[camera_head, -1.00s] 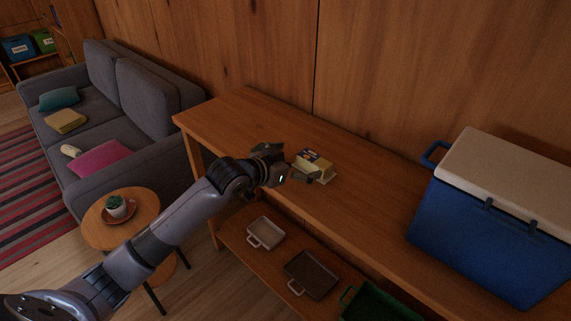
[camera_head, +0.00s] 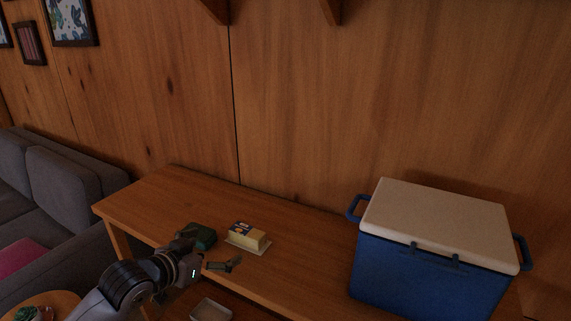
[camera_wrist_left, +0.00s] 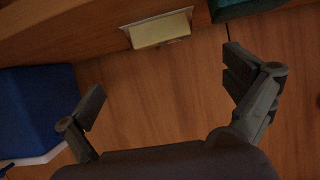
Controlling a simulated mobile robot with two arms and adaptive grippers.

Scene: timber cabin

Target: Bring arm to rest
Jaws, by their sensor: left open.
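My left gripper (camera_head: 210,251) is open and empty near the front edge of the wooden table. Its two spread fingers also show in the left wrist view (camera_wrist_left: 166,84), with nothing between them. A yellow butter block with a blue-and-white wrapper (camera_head: 249,234) sits on a pale dish on the table, just beyond the gripper and apart from it. The butter's yellow side also shows at the top of the left wrist view (camera_wrist_left: 160,30). My right gripper is in neither view.
A dark green object (camera_head: 204,237) lies left of the butter, partly behind the gripper. A blue cooler with a white lid (camera_head: 420,275) stands on the table's right. A light tray (camera_head: 211,310) is below the tabletop. A grey sofa (camera_head: 60,185) is at left; the tabletop (camera_head: 165,200) behind is bare.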

